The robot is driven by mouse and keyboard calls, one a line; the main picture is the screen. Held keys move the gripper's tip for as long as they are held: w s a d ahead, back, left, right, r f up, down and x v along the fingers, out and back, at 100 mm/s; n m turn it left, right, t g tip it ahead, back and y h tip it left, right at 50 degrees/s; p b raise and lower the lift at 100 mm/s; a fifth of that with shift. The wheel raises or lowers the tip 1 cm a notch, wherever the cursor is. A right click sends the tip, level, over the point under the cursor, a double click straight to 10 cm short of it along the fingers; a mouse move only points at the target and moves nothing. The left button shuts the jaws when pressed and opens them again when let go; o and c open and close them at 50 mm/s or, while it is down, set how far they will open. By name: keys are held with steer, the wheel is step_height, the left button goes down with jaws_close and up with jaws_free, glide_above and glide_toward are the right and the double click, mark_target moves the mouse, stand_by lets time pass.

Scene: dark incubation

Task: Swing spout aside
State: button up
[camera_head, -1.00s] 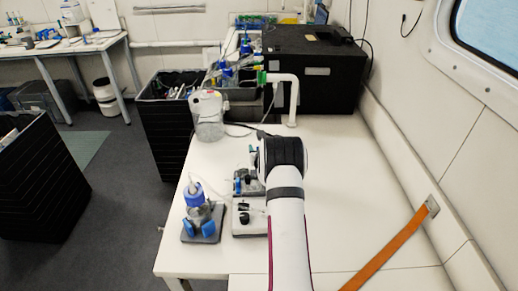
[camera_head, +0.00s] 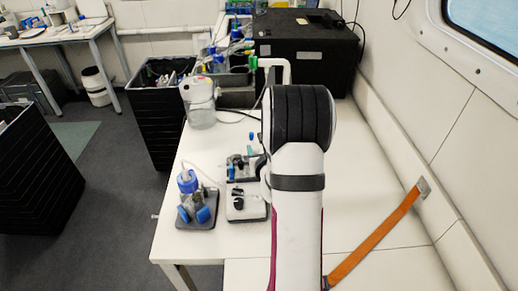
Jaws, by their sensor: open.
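The spout is a white bent pipe (camera_head: 274,62) with a green end at its left, standing at the back of the white table in front of a black box. Its upper arm points left. Its lower upright part is hidden behind my arm's large black joint. My arm rises from the bottom of the picture over the right half of the table. My gripper is hidden behind my own arm, so its fingers and their distance from the spout cannot be seen.
A clear jug (camera_head: 201,103) stands left of the spout. A blue-capped bottle on a base (camera_head: 197,204) and small grey devices (camera_head: 243,201) sit left of my arm. The black box (camera_head: 306,50) fills the back. An orange strap (camera_head: 378,236) crosses the right side.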

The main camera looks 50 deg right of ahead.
steer(key=d+f+n+t+y, duration=0.1)
steer(key=d+f+n+t, duration=0.1)
steer(key=d+n+t, duration=0.3)
steer(key=n+t+y, duration=0.1)
steer(key=t+y, duration=0.1)
steer(key=y, duration=0.3)
glide_toward(253, 136)
steer(key=w, duration=0.3)
steer(key=w+d, duration=0.1)
steer(key=w, duration=0.7)
steer(key=shift+d, duration=0.15)
jaws_close()
steer(key=shift+s, duration=0.1)
